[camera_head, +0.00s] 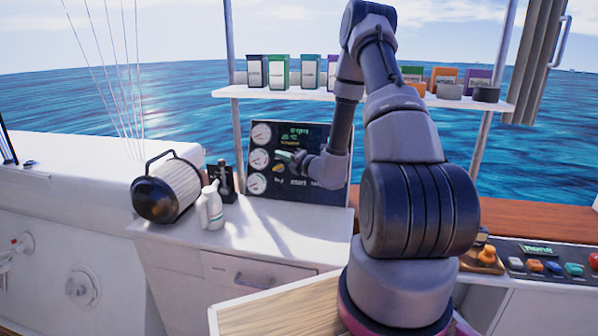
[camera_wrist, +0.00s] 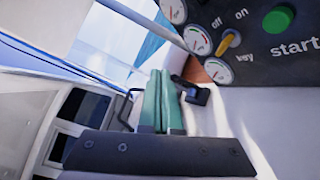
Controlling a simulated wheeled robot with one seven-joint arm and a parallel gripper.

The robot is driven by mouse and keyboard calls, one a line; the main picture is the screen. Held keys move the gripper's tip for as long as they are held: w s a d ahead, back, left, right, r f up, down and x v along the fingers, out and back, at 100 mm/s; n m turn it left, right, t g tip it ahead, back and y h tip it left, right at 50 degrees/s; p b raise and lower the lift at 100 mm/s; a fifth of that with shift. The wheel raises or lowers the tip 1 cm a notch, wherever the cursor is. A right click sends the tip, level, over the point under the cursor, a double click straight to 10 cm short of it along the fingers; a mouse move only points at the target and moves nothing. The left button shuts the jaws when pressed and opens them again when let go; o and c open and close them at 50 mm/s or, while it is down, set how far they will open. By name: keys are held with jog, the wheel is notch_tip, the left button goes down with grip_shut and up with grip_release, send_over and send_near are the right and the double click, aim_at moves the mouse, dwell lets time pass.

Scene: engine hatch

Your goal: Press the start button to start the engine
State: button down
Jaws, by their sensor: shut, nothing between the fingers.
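The dark engine panel (camera_head: 312,140) stands upright at the back of the white counter. In the wrist view, its round green start button (camera_wrist: 278,19) is at the top right, above the word "start". A yellow key switch (camera_wrist: 228,42) sits left of the button, below the "off" and "on" labels. My gripper (camera_wrist: 160,75) has its green fingers together and empty. In the wrist view the fingertips are left of and below the button, apart from it in the picture. In the head view my gripper (camera_head: 284,155) is in front of the panel, and my wrist seems to hide the button.
Three white gauges line the panel's left side, including the top gauge (camera_head: 262,134). A shelf (camera_head: 330,95) of small boxes crosses above. A control box with colored buttons (camera_head: 553,266) is at right.

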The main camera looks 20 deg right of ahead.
jog(key=d+f+m+h, duration=0.3)
jog(key=d+f+m, duration=0.1)
jog(key=f, duration=0.2)
jog(key=shift+d+h, duration=0.3)
jog(key=shift+h, duration=0.1)
jog(key=w+d+f, duration=0.3)
jog(key=w+d, duration=0.1)
jog(key=w, duration=0.2)
jog(key=shift+w+d+f, duration=0.2)
jog(key=shift+w+f, duration=0.1)
jog(key=shift+f, duration=0.05)
dwell(1.7)
jog(key=shift+w+d+f, duration=0.15)
jog(key=shift+w+d, duration=0.05)
jog(key=shift+w, duration=0.1)
jog(key=shift+w+d+f, duration=0.35)
jog(key=shift+w+d, duration=0.05)
jog(key=shift+w, duration=0.2)
dwell(1.0)
dwell(0.4)
jog(key=shift+s+a+r, duration=0.3)
jog(key=shift+s, duration=0.15)
jog(key=shift+s+a+r, duration=0.25)
jog(key=shift+s+a, duration=0.05)
jog(key=shift+s, duration=0.15)
